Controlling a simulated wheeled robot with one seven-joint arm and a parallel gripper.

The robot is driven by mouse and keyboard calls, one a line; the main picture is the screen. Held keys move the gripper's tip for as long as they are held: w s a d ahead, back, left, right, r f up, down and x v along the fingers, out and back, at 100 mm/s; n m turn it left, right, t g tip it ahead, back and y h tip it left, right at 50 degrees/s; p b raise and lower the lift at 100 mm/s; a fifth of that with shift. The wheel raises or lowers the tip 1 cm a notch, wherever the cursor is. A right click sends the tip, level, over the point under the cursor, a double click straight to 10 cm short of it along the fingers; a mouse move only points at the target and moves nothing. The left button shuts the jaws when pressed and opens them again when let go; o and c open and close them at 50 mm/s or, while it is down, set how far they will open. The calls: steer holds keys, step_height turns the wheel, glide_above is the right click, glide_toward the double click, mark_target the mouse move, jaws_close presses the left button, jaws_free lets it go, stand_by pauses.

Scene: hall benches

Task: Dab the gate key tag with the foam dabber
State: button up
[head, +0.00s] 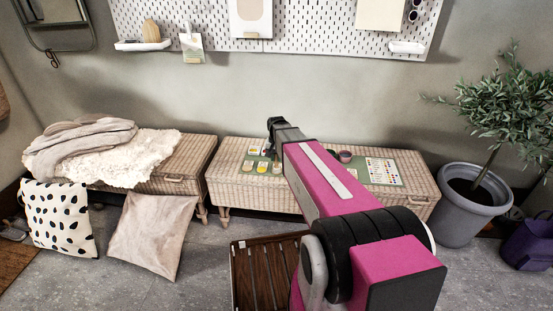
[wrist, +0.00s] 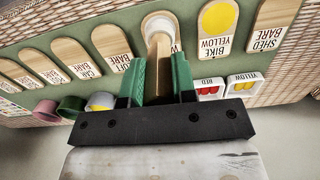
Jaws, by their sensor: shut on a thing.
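My gripper (wrist: 159,78) is shut on the wooden handle of the foam dabber (wrist: 158,48), between its green fingers. The dabber's far end lies over a round-ended wooden tag (wrist: 146,17); a pale disc shows there, and I cannot tell if it is foam or part of the tag. That tag's lettering is mostly hidden, so its name cannot be read. Beside it are a BIKE YELLOW tag (wrist: 217,30) with a yellow disc and a LOFT BARE tag (wrist: 112,45). In the head view my gripper (head: 273,124) is above the left part of the wicker bench (head: 226,181).
Red (wrist: 209,87) and yellow (wrist: 244,84) pads sit right of my fingers in the wrist view. A green cup (wrist: 71,107) and a pink cup (wrist: 45,111) stand left. A slatted tray (head: 263,270) is before the bench; a potted tree (head: 470,205) is right.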

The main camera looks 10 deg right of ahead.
steer(key=shift+r, duration=3.3)
steer(key=d, duration=1.3)
